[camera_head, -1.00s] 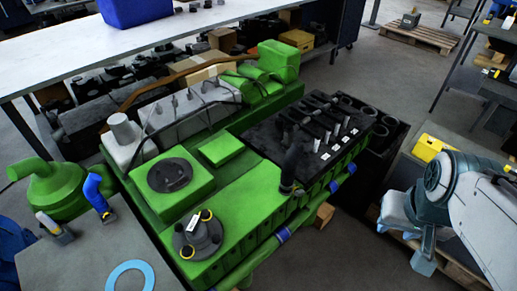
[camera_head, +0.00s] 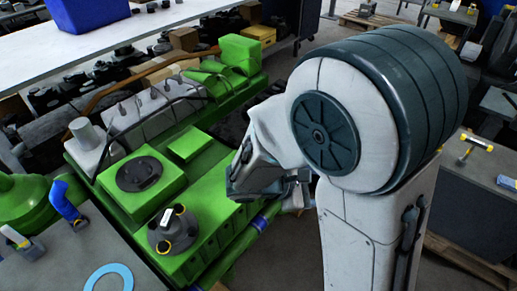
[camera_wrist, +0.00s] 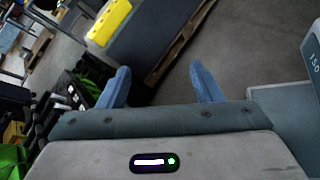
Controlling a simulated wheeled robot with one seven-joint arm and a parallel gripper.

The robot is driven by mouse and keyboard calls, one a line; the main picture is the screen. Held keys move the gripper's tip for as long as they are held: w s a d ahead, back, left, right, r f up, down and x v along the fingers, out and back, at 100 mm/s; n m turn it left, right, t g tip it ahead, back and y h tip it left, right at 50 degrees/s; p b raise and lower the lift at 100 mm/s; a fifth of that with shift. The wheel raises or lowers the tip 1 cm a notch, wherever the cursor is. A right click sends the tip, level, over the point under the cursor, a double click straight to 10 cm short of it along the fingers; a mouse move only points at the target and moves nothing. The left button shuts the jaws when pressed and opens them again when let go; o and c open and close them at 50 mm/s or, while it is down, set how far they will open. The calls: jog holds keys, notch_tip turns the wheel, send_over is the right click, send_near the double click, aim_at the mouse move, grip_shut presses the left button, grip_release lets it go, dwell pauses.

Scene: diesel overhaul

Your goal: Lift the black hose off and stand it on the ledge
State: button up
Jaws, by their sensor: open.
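The green engine block (camera_head: 210,195) lies in the middle of the head view. The black hose is not visible now; my arm covers the part of the block where it stood upright a second ago. My gripper (camera_wrist: 160,86) shows two blue fingers spread wide in the wrist view, with nothing between them but floor. In the head view my gripper's hand (camera_head: 262,178) hangs over the right side of the block, its fingertips hard to make out. I cannot tell which surface is the ledge.
A black round cover (camera_head: 139,174) and a dark flange with yellow rings (camera_head: 172,231) sit on the block. A grey table (camera_head: 50,265) at the lower left holds a blue elbow hose (camera_head: 67,203) and a light-blue ring (camera_head: 109,279). A yellow case (camera_wrist: 110,20) shows in the wrist view.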

jog(key=w+a+f+n+t+y, duration=0.25)
jog(key=a+n+t, duration=0.35)
jog(key=a+n, duration=0.3)
jog(key=w+a+f+n+t+y, duration=0.25)
jog(key=a+n+t, duration=0.4)
jog(key=a, duration=0.35)
jog(key=x, duration=1.4)
jog(key=shift+p, duration=0.45)
jog(key=shift+r, duration=0.1)
jog(key=c, duration=1.3)
